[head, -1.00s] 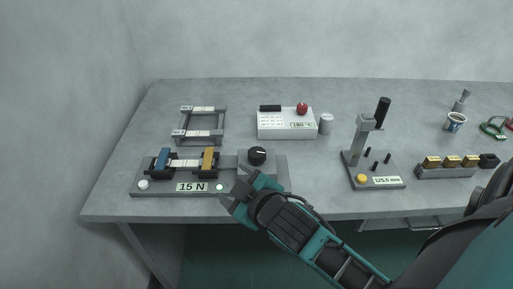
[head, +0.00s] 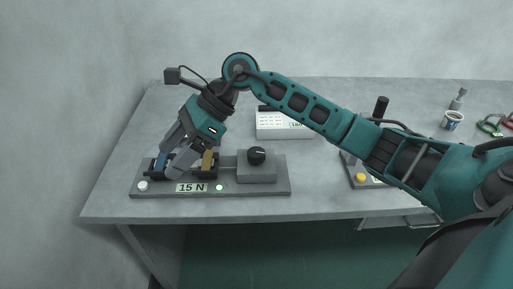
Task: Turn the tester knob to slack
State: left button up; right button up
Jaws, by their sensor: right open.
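The tester (head: 265,189) is a long grey base at the left front of the table, with a "15 N" label (head: 191,188). Its black knob (head: 257,155) sits on a grey block at the tester's right end, uncovered. A blue clamp (head: 161,161) and a yellow clamp (head: 207,161) stand on its left part. My right gripper (head: 172,164) points down over the clamps, its fingers apart, and hides the strip between them. I cannot tell whether it touches them. The knob is to the gripper's right. My left gripper is not in view.
A white box (head: 284,124) stands behind the tester, partly covered by my arm. A stand with a black post (head: 381,107) and yellow button (head: 361,178) is to the right, partly hidden. A cup (head: 453,120) stands at the far right. Bare table (head: 315,190) lies right of the tester.

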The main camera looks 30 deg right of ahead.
jog(key=w+d+n+h, duration=0.1)
jog(key=w+d+h, duration=0.1)
jog(key=d+h, duration=0.6)
notch_tip(320, 180, up, 2)
jog(key=g+h, duration=0.1)
jog(key=h, duration=0.1)
send_over(257, 151)
notch_tip(257, 151, down, 12)
jog(key=shift+a+f, duration=0.1)
jog(key=shift+f, duration=0.15)
jog(key=shift+c, duration=0.2)
jog(key=c, duration=1)
